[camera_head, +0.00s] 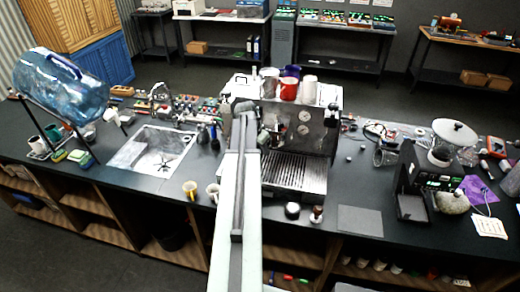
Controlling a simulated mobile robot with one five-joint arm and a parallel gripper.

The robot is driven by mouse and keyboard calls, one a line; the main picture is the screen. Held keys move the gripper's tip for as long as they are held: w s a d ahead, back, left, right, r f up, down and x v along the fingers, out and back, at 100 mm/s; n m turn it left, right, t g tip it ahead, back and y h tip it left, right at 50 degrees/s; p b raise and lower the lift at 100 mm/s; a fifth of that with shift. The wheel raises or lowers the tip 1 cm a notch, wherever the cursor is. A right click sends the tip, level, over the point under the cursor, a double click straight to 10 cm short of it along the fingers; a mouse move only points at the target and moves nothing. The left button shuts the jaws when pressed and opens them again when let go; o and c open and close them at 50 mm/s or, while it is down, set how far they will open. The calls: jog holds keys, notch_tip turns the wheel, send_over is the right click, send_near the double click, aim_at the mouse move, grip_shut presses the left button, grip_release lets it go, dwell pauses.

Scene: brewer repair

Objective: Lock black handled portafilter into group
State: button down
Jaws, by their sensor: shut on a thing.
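The espresso machine (304,125) stands on the dark counter, its front and drip tray (295,172) facing me. My long pale arm reaches up from the bottom. My gripper (244,112) is at the machine's left front, at about the height of its upper body. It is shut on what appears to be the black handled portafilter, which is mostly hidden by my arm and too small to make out. The group is not clearly visible behind the gripper and arm. I cannot tell whether the portafilter touches the group.
Cups, one red (288,88), stand on the machine. A tamper (317,214) stands at the front edge.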

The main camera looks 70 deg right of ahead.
jog(key=shift+s+a+n+t+h, duration=0.2)
jog(key=shift+s+n+t, duration=0.25)
jog(key=shift+s+n, duration=0.8)
jog(key=shift+s+a+n+t+h, duration=0.15)
jog(key=shift+s+n+t, duration=0.3)
jog(key=shift+s+n, duration=0.8)
jog(key=c, duration=1)
grip_release()
jog(key=shift+w+n, duration=0.3)
jog(key=shift+w, duration=0.1)
jog(key=shift+c, duration=0.2)
jog(key=p+v, duration=0.7)
jog(key=v, duration=0.1)
jog(key=shift+d, duration=0.1)
